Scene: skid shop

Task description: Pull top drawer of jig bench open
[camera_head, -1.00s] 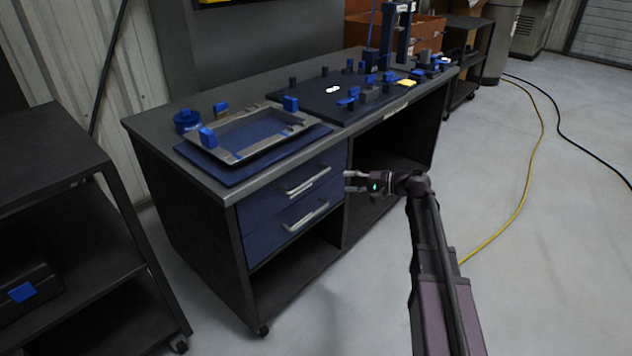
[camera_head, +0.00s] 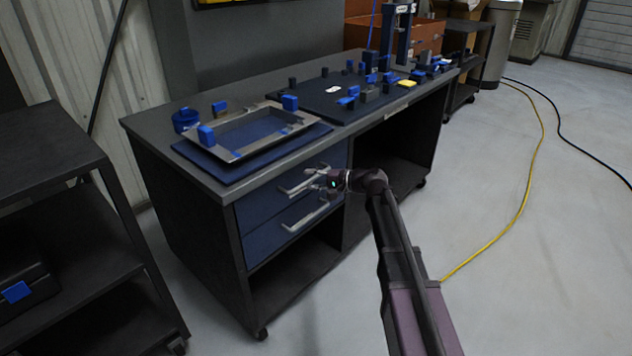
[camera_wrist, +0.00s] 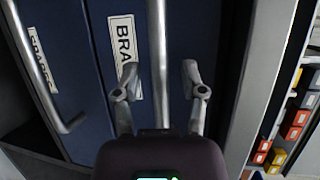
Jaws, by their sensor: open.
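The jig bench (camera_head: 180,215) has two blue drawers with silver bar handles. The top drawer (camera_head: 252,207) is shut, and my gripper (camera_head: 308,179) is at the right part of its handle (camera_head: 292,189). In the wrist view the top handle (camera_wrist: 158,60) runs between the two open fingers of my gripper (camera_wrist: 158,78), apart from both. A label reading "BRA" (camera_wrist: 124,45) is partly hidden by the left finger. The lower drawer (camera_head: 270,238) is shut, and its handle also shows in the wrist view (camera_wrist: 38,65).
A tray (camera_head: 235,150) and several blue blocks lie on the bench top. A dark shelf cart (camera_head: 60,150) stands at the left. A yellow cable (camera_head: 510,225) lies on the floor at the right. The floor before the bench is clear.

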